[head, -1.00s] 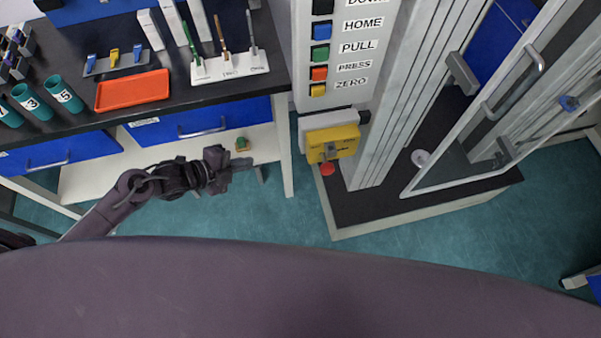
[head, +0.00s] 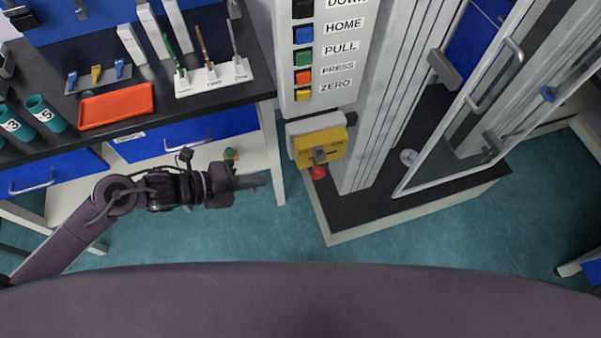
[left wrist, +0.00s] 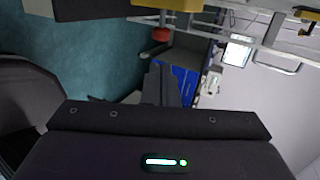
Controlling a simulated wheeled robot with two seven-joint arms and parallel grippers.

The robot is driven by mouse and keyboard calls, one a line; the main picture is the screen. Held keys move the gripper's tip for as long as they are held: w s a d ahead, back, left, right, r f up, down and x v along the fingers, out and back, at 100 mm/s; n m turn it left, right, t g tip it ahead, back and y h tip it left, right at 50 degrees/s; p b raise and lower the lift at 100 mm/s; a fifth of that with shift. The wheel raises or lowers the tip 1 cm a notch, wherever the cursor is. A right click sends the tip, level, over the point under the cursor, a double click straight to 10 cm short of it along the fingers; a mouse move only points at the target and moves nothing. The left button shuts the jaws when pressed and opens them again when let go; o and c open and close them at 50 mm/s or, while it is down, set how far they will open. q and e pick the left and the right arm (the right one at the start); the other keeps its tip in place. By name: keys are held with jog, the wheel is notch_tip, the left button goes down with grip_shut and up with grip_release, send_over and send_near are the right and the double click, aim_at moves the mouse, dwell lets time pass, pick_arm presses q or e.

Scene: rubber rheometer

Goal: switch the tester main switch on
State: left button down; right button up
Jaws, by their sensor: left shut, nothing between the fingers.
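The tester main switch is a grey knob (head: 320,155) on a yellow plate (head: 331,148), fixed to a light grey box on the tester's column. The knob's exact setting is too small to read. A red button (head: 317,173) is below it; it also shows in the left wrist view (left wrist: 161,34), under the yellow plate's edge (left wrist: 168,5). My left gripper (head: 258,181) is shut and empty, pointing right, left of the switch and apart from it. Its fingers show in the left wrist view (left wrist: 164,84). My right gripper is not in view.
A column of labelled push buttons (head: 303,60) is above the switch. The tester's glass door (head: 475,95) stands open to the right. The bench (head: 215,105) with a red tray (head: 116,105), cups and tools is at upper left, its leg near my gripper.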

aim_at(312, 174)
pick_arm(q)
jog(key=p+x, duration=0.2)
jog(key=x, duration=0.9)
jog(key=shift+d+r, duration=0.1)
jog(key=shift+w+d+f, duration=0.1)
jog(key=shift+d+f, duration=0.2)
jog(key=shift+d, duration=0.05)
jog(key=shift+w+d+f, duration=0.1)
jog(key=shift+w+d, duration=0.05)
jog(key=shift+d, duration=0.15)
jog(key=d+b, duration=0.1)
jog(key=w+d+b, duration=0.1)
jog(key=d, duration=0.1)
jog(key=d+b, duration=0.1)
jog(key=d, duration=0.1)
jog(key=shift+w+d, duration=0.25)
jog(key=shift+w, duration=0.05)
jog(key=shift+r, duration=0.25)
